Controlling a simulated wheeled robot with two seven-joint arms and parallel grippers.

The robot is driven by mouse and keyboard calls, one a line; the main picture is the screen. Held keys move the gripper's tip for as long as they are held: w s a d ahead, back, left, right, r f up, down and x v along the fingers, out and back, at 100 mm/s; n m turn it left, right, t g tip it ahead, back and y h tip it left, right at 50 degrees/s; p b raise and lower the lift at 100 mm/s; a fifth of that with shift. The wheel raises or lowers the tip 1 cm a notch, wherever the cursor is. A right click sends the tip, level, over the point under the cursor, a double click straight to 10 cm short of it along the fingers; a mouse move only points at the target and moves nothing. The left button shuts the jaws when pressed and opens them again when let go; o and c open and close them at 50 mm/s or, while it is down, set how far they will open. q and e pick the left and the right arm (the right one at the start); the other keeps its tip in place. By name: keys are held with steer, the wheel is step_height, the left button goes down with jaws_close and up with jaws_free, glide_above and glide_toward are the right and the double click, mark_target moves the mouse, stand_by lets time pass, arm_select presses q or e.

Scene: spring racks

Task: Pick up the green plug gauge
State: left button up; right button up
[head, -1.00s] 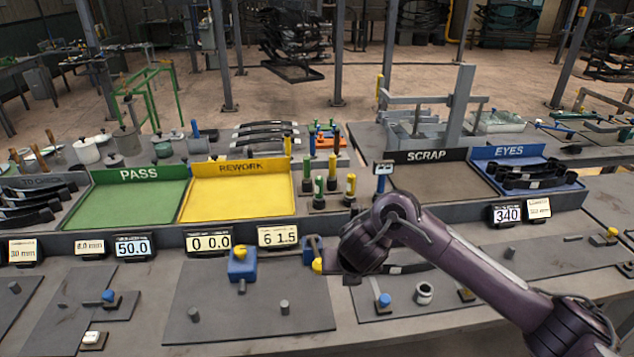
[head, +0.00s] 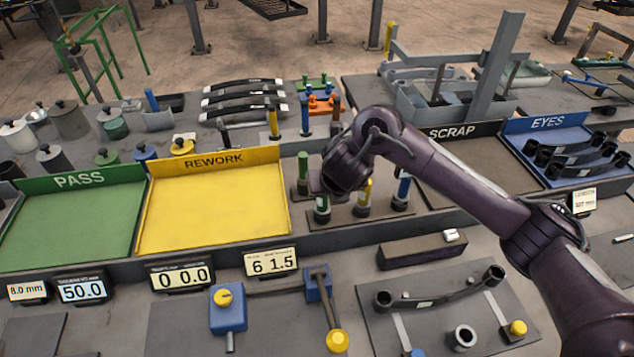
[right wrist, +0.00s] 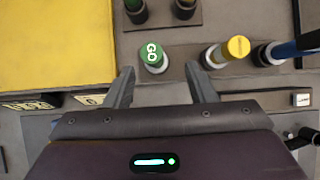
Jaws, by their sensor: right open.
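A green plug gauge (right wrist: 152,54) marked GO stands upright in the right wrist view, just beyond the gap between my right fingertips. My right gripper (right wrist: 159,72) is open and empty, a finger on either side of that gap. In the head view the green plug gauge (head: 322,207) stands right of the yellow tray, its upper part hidden by my right wrist; the right fingers are not clearly seen there. Another green-topped gauge (head: 303,166) stands behind it. My left gripper is not in view.
A yellow-topped gauge (right wrist: 236,48) and a blue-handled gauge (right wrist: 295,48) stand close on the right. The yellow REWORK tray (head: 215,215) lies on the left. The dark SCRAP tray (head: 440,180) is to the right. Fixtures and displays line the front.

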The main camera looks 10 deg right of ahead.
mark_target(322, 203)
steer(key=b+x, duration=0.2)
steer(key=x, duration=0.1)
steer(key=shift+a, duration=0.15)
steer(key=shift+w+a+f, duration=0.1)
steer(key=shift+w, duration=0.15)
steer(key=x, duration=0.4)
steer(key=shift+w+a+f+p, duration=0.1)
steer(key=shift+w+a+p, duration=0.1)
steer(key=shift+p, duration=0.2)
steer(key=c, duration=0.4)
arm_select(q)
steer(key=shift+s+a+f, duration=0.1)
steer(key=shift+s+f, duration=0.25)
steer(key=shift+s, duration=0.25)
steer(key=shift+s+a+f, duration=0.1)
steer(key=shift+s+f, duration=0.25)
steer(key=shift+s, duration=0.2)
arm_select(e)
jaws_close()
